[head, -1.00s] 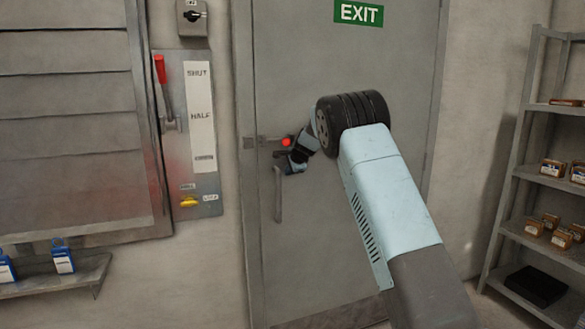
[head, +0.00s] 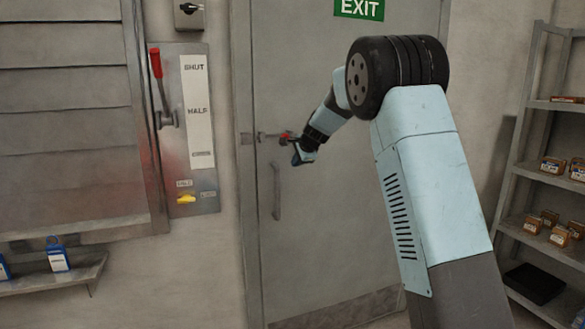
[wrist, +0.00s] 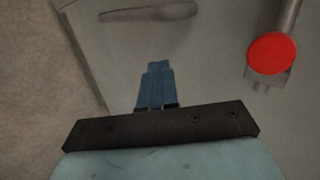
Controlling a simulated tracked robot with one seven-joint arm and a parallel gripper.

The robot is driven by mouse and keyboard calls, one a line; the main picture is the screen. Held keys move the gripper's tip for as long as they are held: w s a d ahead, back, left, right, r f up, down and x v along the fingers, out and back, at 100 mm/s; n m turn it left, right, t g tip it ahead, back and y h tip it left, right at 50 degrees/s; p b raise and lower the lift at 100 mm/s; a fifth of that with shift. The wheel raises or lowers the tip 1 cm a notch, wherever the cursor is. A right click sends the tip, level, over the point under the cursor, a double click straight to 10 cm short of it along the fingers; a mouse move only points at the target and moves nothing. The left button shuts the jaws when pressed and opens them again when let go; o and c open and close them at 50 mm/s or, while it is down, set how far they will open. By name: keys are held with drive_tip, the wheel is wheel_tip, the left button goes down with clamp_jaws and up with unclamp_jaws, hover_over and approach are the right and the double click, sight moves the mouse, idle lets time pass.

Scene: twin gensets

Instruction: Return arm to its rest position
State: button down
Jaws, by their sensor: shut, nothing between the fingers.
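My gripper (head: 298,158) is in front of the grey exit door (head: 330,230), close to the bolt with a red knob (head: 286,136). In the wrist view, my gripper (wrist: 155,68) shows its blue fingers together and empty. The red knob (wrist: 271,54) is to the right of the fingers there, apart from them. My arm (head: 420,165) is raised and bent at the black joint, reaching left toward the door. Whether my gripper touches the door cannot be told.
A panel with a red lever (head: 156,65) and a yellow switch (head: 187,199) is on the wall left of the door. A door handle (head: 277,190) hangs below the bolt. A shelf rack (head: 520,170) with small boxes stands at right. A ledge (head: 75,279) with blue padlocks is at lower left.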

drive_tip(key=s+d+r+n, duration=0.2)
drive_tip(key=s+d+r, duration=0.1)
drive_tip(key=s, duration=0.6)
drive_tip(key=s+d+r+n+g, duration=0.15)
drive_tip(key=s+r, duration=0.25)
drive_tip(key=s, duration=0.5)
drive_tip(key=s+d+r+n, duration=0.3)
drive_tip(key=s+d, duration=0.1)
drive_tip(key=s, duration=0.5)
drive_tip(key=s+d+f+n+h, duration=0.1)
drive_tip(key=s+d+f+n, duration=0.1)
drive_tip(key=s, duration=0.8)
drive_tip(key=s+d+f+n+g+h, duration=0.1)
drive_tip(key=s+d+f+n, duration=0.1)
drive_tip(key=s, duration=0.8)
drive_tip(key=s+d+f+n+h, duration=0.1)
drive_tip(key=s+d+f+n, duration=0.1)
drive_tip(key=s, duration=0.9)
drive_tip(key=shift+f+n, duration=0.55)
